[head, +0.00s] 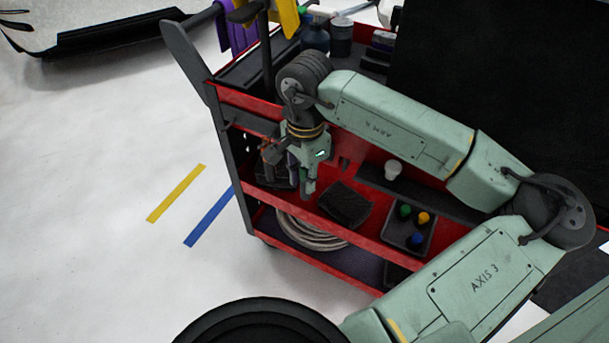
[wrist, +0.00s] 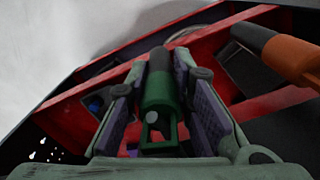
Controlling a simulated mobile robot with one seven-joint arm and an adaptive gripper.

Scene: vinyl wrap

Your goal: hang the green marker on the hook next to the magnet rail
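The green marker (wrist: 158,90) shows in the wrist view, with a dark grey tip end pointing away and an open loop at its near end. It lies between the two purple-padded fingers of my gripper (wrist: 162,68), which touch its sides near their tips. In the head view my gripper (head: 304,182) points down at the left part of the red cart, and the marker cannot be made out there. I cannot pick out the hook or the magnet rail for certain in either view.
The red cart (head: 360,238) has several levels. Coiled hose (head: 310,236) lies lower. An orange-handled tool (wrist: 290,55) is close right of my gripper.

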